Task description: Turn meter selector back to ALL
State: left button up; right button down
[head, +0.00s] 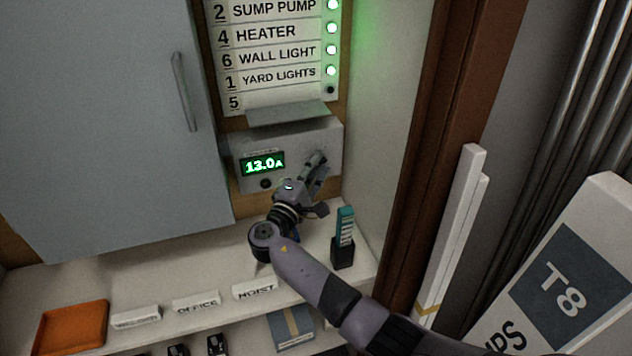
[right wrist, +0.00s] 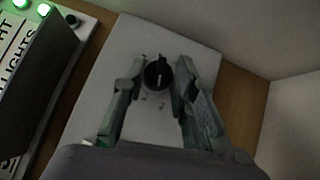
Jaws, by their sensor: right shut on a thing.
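My right gripper (head: 317,160) reaches the right part of the meter and hides the selector in the head view. In the right wrist view its fingertips stand on both sides of the knob, shut on it. The selector's position labels are too small to read. My left gripper is not in view.
A labelled panel with green lights (head: 272,50) and a small ledge (head: 287,113) sit above the meter. Below is a white shelf (head: 215,270) with an orange tray (head: 73,327), name plates and a teal-topped item in a black holder (head: 343,250). A grey cabinet door (head: 100,120) is left.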

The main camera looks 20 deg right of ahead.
jog(key=f+n+t+b, duration=0.1)
jog(key=n+b, duration=0.1)
jog(key=shift+b, duration=0.4)
jog(key=shift+d+r+n+t+h+b, duration=0.1)
jog(key=shift+r+n+t+h+b, duration=0.15)
jog(key=shift+n+t+b, duration=0.6)
jog(key=c, duration=1.4)
grip_release()
